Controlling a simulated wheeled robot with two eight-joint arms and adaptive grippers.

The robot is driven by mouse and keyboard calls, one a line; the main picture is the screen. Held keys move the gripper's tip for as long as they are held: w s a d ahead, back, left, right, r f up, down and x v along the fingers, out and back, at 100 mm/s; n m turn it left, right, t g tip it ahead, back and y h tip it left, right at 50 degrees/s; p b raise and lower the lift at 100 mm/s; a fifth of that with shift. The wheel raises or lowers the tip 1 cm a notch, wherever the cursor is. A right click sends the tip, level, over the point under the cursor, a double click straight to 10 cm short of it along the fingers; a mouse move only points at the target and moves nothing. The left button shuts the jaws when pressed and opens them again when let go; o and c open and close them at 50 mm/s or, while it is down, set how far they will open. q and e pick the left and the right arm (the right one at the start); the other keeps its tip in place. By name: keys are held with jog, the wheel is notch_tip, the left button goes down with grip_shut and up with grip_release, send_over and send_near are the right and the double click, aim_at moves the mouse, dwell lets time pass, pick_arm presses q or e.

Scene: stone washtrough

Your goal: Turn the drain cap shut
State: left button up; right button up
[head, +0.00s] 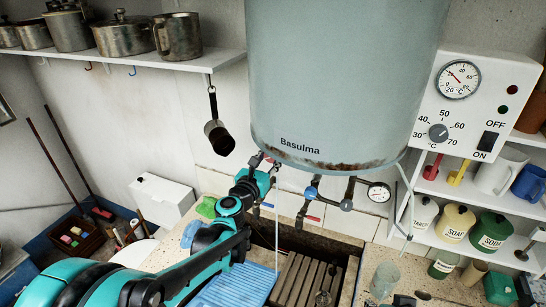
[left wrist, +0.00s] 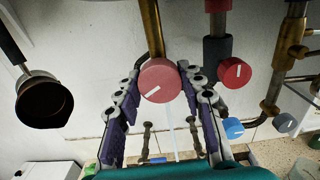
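In the left wrist view a round red cap (left wrist: 160,82) with a white line across its face sits at the lower end of a brass pipe; I take it to be the drain cap. Its line is slanted. My left gripper (left wrist: 160,84) is open, with one purple-padded finger on each side of the cap; I cannot tell whether they touch it. A thin pale stream (left wrist: 172,145) runs down below the cap. In the head view my left gripper (head: 262,168) is under the grey boiler (head: 345,70), and the cap is mostly hidden. My right gripper is not in view.
A red knob (left wrist: 235,73) and blue knobs (left wrist: 233,128) sit on pipes right of the cap. A dark ladle (head: 218,135) hangs at left. The trough with a wooden rack (head: 305,280) and blue washboard (head: 235,287) lies below. A control panel (head: 465,105) is at right.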

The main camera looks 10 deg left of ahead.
pick_arm(q)
jog(key=shift+c, duration=0.2)
jog(key=m+b, duration=0.1)
jog(key=m, duration=0.2)
jog(key=m+b, duration=0.1)
jog(key=m, duration=0.2)
jog(key=shift+m, duration=0.4)
jog(key=m+b, duration=0.1)
jog(key=m, duration=0.2)
jog(key=shift+m, duration=0.3)
jog(key=m, duration=0.3)
jog(key=shift+r+m+b, duration=0.1)
jog(key=shift+m+b, duration=0.2)
jog(key=shift+b, duration=0.05)
jog(key=m, duration=0.4)
jog(key=shift+w+b, duration=0.1)
jog(key=shift+b, duration=0.2)
jog(key=shift+o, duration=0.2)
jog(key=m, duration=0.5)
jog(key=shift+b, duration=0.3)
jog(key=shift+r+m, duration=0.1)
jog(key=shift+m, duration=0.3)
